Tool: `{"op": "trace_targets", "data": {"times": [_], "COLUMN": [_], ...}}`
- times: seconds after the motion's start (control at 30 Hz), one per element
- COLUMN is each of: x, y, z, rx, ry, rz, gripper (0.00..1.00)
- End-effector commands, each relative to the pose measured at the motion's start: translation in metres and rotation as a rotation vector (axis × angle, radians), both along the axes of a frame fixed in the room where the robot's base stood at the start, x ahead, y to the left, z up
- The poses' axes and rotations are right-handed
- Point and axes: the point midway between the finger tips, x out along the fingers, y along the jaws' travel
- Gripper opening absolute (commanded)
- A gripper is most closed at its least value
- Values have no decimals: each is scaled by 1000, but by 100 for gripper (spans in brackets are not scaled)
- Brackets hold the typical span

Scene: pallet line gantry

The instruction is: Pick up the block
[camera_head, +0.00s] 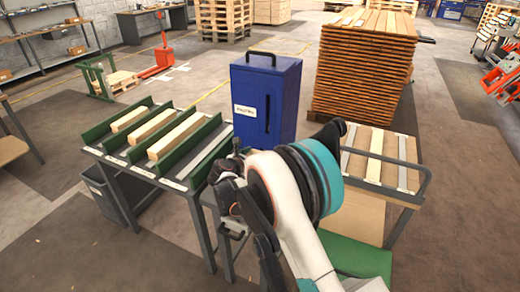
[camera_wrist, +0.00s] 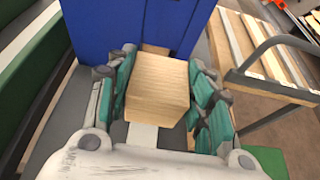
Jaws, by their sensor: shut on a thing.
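A pale wooden block (camera_wrist: 158,85) sits between the teal-padded fingers of my gripper (camera_wrist: 160,80) in the wrist view. The fingers lie along its left and right sides, and my gripper is shut on it. The blue cabinet stands just beyond the block. In the head view, my gripper (camera_head: 228,172) is at the right end of the slotted table, in front of the blue cabinet. The block cannot be made out there, behind my gripper and arm. Whether its underside touches a surface is hidden.
The blue cabinet (camera_head: 283,95) stands close behind my gripper. A table with green dividers (camera_head: 92,132) holds wooden pieces on the left. A slatted table with a grey rail (camera_head: 418,192) stands on the right. A tall plank stack (camera_head: 360,75) stands behind.

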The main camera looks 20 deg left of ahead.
Motion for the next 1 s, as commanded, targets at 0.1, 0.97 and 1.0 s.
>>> {"op": "trace_targets", "data": {"times": [0.1, 0.97, 1.0], "x": [-36, -108, -101], "y": [4, -28, -43], "z": [2, 14, 20], "rx": [-1, -3, -4], "ry": [0, 8, 11], "rz": [4, -19, -26], "gripper": [23, 23, 23]}}
